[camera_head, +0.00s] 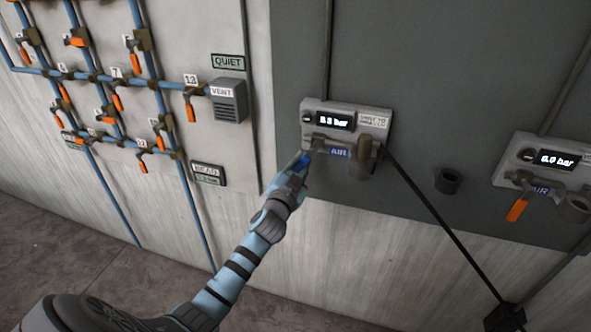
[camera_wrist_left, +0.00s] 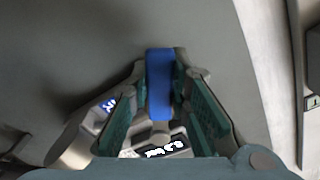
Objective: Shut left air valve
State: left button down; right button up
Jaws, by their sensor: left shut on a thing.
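The left air valve (camera_head: 335,143) sits on the dark grey wall panel below a unit with a lit display (camera_head: 334,121) that seems to read in bar. Its blue handle (camera_head: 303,160) points down and left from the valve body. My left gripper (camera_head: 297,167) is at that handle, and its fingers hide part of it. In the left wrist view, the blue handle (camera_wrist_left: 160,82) stands between the two green-padded fingers, which are shut on it. My right gripper is out of view.
A second air valve (camera_head: 545,190) with an orange handle (camera_head: 517,209) and a display is at the right. A board of blue pipes (camera_head: 92,77) with several orange-handled valves and a vent box (camera_head: 228,99) fills the left. A dark cup-like fitting (camera_head: 447,181) sits between the air valves.

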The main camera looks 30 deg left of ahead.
pick_arm(q)
jog(key=shift+w+d+f+n+b, duration=0.2)
jog(key=shift+d+n+b, duration=0.45)
jog(key=shift+n, duration=0.4)
jog(key=shift+w+d+f+n+b, duration=0.1)
jog(key=shift+d+f+n+b, duration=0.1)
jog(key=shift+d+n+b, duration=0.55)
jog(key=shift+w+d+f+n+b, duration=0.25)
jog(key=shift+n+b, duration=0.45)
jog(key=shift+n, duration=0.7)
jog(key=shift+s, duration=0.1)
jog(key=c, duration=1.5)
grip_release()
jog(key=shift+d+r, duration=0.1)
